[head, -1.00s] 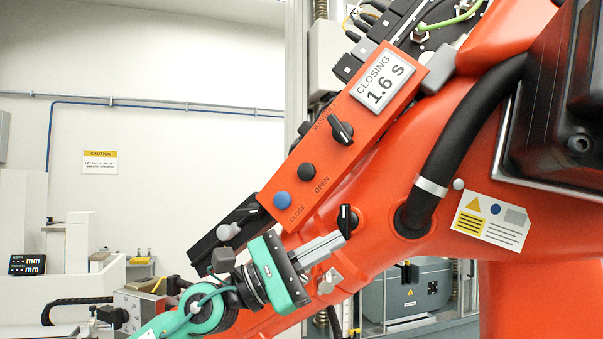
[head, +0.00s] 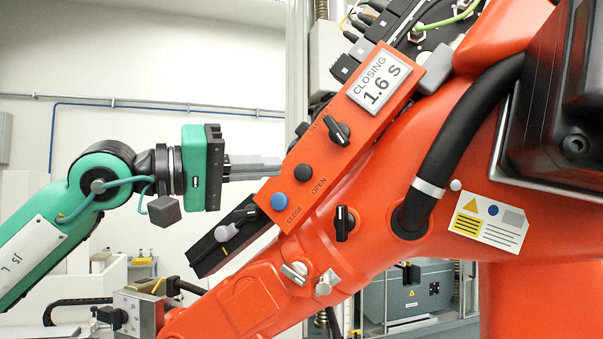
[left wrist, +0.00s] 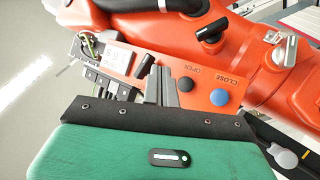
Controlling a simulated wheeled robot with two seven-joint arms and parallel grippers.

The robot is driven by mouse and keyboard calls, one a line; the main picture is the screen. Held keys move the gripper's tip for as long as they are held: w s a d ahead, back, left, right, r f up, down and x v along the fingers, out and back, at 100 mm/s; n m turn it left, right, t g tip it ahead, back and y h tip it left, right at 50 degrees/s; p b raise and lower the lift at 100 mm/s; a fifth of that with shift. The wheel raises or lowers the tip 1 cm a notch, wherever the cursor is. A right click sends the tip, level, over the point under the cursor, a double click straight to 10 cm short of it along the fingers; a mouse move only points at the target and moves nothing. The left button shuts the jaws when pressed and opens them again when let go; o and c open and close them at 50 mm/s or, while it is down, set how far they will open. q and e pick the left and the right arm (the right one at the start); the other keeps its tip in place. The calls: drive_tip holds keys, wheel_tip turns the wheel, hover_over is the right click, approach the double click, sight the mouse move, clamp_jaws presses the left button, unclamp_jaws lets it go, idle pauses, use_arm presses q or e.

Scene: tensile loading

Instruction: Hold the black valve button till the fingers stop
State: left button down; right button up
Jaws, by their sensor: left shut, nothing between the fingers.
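The black button (head: 305,172) sits on the orange control panel (head: 310,150) beside the word OPEN, just above the blue button (head: 279,201) marked CLOSE. My left gripper (head: 280,168) is shut and empty. Its fingers point right and end at the panel's left edge, a little short of the black button in the picture. In the left wrist view the shut fingers (left wrist: 162,88) are just left of the black button (left wrist: 185,84), with the blue button (left wrist: 219,97) further right. I cannot tell how far the fingertips are from the panel. My right gripper is in neither view.
The panel's display (head: 380,82) reads CLOSING 1.6 S. A black knob (head: 338,131) is above the buttons and another (head: 345,223) is below on the orange machine body. A black bar with a grey knob (head: 226,233) extends below the panel.

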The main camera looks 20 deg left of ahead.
sight(303, 173)
use_arm(q)
drive_tip(key=shift+w, duration=0.15)
drive_tip(key=w+p, duration=0.1)
drive_tip(key=w, duration=0.1)
drive_tip(key=w+p, duration=0.1)
drive_tip(key=w, duration=0.2)
drive_tip(key=w+d+p, duration=0.1)
drive_tip(key=w+p, duration=0.1)
drive_tip(key=w, duration=0.1)
drive_tip(key=shift+w, duration=0.25)
idle(0.4)
idle(1.0)
drive_tip(key=shift+w, duration=0.1)
idle(0.6)
drive_tip(key=shift+w, duration=0.35)
